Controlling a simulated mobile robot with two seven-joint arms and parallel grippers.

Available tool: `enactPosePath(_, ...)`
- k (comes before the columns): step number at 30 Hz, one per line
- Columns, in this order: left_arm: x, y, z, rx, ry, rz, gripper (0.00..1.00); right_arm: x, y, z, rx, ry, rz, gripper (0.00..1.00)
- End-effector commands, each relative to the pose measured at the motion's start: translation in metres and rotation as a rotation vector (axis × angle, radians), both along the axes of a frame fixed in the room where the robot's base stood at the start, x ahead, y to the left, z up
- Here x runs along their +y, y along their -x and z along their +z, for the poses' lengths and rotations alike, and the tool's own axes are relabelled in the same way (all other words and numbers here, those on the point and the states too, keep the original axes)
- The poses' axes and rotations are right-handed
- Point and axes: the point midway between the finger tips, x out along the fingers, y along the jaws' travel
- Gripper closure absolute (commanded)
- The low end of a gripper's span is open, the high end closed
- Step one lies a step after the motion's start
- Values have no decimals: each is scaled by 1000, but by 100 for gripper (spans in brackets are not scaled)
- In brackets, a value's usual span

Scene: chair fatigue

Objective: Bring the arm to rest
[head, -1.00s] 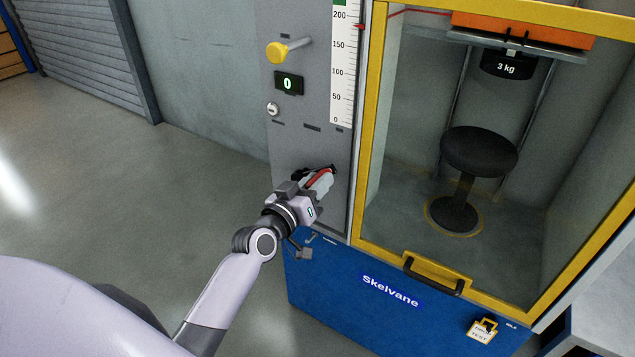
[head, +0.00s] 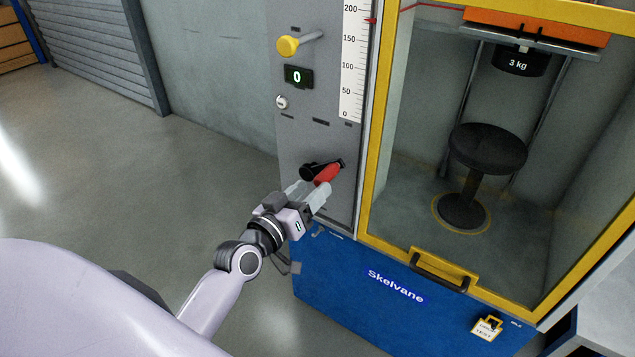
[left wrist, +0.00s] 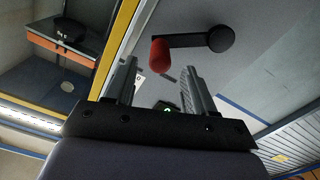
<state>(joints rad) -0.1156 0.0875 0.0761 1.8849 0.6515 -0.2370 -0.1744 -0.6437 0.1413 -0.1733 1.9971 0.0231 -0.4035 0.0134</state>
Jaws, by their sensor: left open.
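My left gripper (head: 306,195) is open in front of the grey control panel (head: 318,145). A black crank with a red grip (head: 327,174) is mounted on that panel, just past the fingertips. In the left wrist view the red grip (left wrist: 160,53) shows beyond the two spread fingers (left wrist: 158,82), with nothing held between them. The black crank arm (left wrist: 200,40) runs right from the grip to its round hub. The gripper looks apart from the crank. My right gripper is in neither view.
The test cabinet has a yellow-framed door (head: 372,150) with a black handle (head: 440,272). Inside, a black stool (head: 487,150) stands under a 3 kg weight (head: 519,62). A yellow knob (head: 288,46) sticks out above a display reading 0 (head: 298,77). Open floor (head: 150,190) lies left.

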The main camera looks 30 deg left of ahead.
Motion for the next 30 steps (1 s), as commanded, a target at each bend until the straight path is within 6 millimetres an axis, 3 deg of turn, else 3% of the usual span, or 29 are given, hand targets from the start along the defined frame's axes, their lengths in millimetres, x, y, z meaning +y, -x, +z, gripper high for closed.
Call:
enactPosePath(6,1,13,0,0,-2,0,46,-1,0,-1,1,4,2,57)
enactPosePath(23,0,15,-1,6,-6,-2,46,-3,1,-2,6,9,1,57)
enactPosePath(26,-7,26,-12,58,-40,-17,46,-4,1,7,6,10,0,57)
enactPosePath(30,-30,68,-50,219,-156,-71,46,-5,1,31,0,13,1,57)
